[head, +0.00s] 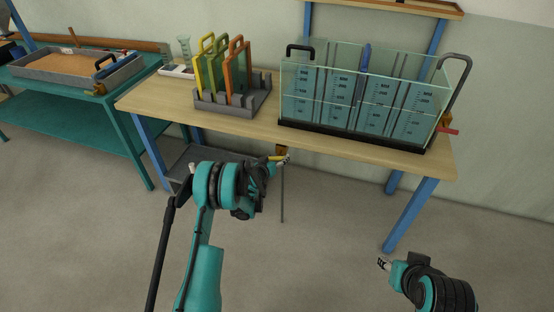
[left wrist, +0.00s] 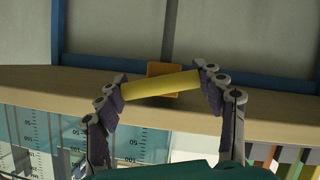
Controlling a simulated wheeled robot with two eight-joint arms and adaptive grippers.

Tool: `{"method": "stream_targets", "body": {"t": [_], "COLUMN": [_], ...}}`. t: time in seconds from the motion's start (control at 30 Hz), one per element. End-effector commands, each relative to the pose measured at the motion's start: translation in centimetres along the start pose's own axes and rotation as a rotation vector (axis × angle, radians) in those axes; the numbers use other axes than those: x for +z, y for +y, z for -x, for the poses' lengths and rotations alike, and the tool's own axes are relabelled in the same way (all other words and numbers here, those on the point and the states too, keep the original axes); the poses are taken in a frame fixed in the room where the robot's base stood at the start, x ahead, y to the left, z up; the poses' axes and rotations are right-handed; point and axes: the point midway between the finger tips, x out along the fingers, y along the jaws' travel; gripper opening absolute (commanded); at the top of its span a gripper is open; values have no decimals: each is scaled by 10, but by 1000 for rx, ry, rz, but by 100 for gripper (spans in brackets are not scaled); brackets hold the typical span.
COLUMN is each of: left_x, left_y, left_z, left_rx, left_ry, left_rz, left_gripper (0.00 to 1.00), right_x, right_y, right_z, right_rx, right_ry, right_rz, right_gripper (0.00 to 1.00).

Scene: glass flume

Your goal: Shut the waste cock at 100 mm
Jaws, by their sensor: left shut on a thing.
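My left gripper (head: 278,160) is below the front edge of the wooden table, shut on a yellow bar-like handle. In the left wrist view the handle (left wrist: 162,84) lies slightly tilted between the fingers (left wrist: 162,86). Behind it is an orange block (left wrist: 164,70), with a grey pipe (head: 282,200) running down from it; this looks like the waste cock. The glass flume (head: 360,92) stands on the table above, with blue scale panels inside. I cannot read the water level surely. My right gripper (head: 384,264) is low at the right, away from the table; its fingers are unclear.
A grey rack (head: 225,103) with yellow, green and orange framed plates stands left of the flume. A grey pipe with a red handle (head: 448,130) is at the flume's right end. A teal bench (head: 70,85) with a sand tray is at the left. The floor in front is clear.

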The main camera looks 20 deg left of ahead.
Motion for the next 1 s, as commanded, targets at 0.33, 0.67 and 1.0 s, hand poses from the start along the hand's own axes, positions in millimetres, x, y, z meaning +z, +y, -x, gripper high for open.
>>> {"method": "stream_targets", "body": {"t": [0.33,0.67,1.0], "left_x": [0,0,0], "left_y": [0,0,0], "left_z": [0,0,0], "left_rx": [-112,-124,-123], "left_ry": [0,0,0], "left_rz": [-272,-301,-299], "left_gripper": [39,39,90], "right_x": [0,0,0], "right_y": [0,0,0], "right_z": [0,0,0], "right_rx": [0,0,0], "right_ry": [0,0,0], "right_rz": [0,0,0], "right_gripper": [41,41,41]}}
